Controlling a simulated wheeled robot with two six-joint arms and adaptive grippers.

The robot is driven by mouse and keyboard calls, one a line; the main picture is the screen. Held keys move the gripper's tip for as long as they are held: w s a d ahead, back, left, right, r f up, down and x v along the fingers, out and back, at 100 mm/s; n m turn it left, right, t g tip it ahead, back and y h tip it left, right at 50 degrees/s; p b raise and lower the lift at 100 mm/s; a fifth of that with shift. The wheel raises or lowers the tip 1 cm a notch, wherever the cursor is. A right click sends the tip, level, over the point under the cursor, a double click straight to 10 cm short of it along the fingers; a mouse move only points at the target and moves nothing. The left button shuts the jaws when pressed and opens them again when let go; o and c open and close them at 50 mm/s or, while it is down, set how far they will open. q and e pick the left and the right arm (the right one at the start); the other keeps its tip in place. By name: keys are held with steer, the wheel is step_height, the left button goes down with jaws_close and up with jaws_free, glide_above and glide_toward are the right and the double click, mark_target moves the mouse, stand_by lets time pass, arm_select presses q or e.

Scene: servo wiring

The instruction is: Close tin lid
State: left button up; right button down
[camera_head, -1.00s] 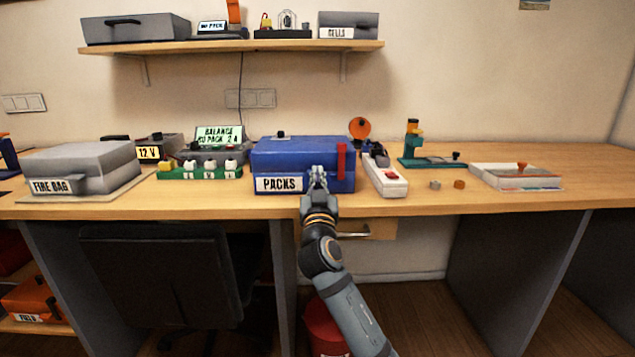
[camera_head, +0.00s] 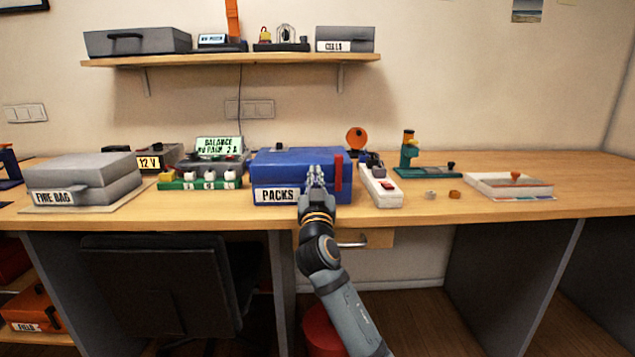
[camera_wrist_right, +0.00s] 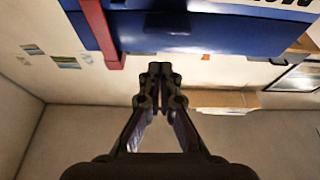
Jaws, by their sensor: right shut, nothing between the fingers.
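The blue tin (camera_head: 265,175) with the PACKS label stands near the front of the bench in the head view. Its lid (camera_head: 290,158) looks down on the body, with no clear gap visible. A red strap (camera_head: 338,172) runs down its right front. My right gripper (camera_head: 315,172) is in front of the tin, right of the label, and hides part of its front. In the wrist view the tin (camera_wrist_right: 190,25) is at the top, and the shut, empty fingertips (camera_wrist_right: 160,70) point at it; contact cannot be told. My left gripper is not in view.
A white power strip (camera_head: 380,188) stands close right of the tin. A green board (camera_head: 198,184) and the grey FIRE BAG case (camera_head: 85,175) are to the left. A shelf (camera_head: 230,60) hangs above. The bench front right of the strip is mostly clear.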

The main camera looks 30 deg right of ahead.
arm_select(q)
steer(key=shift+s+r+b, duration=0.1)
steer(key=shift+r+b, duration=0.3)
steer(key=shift+b, duration=0.05)
arm_select(e)
steer(key=r+v, duration=0.1)
steer(key=v, duration=0.8)
steer(key=shift+s+a+f, duration=0.2)
steer(key=shift+s+a, duration=0.05)
steer(key=shift+s, duration=0.15)
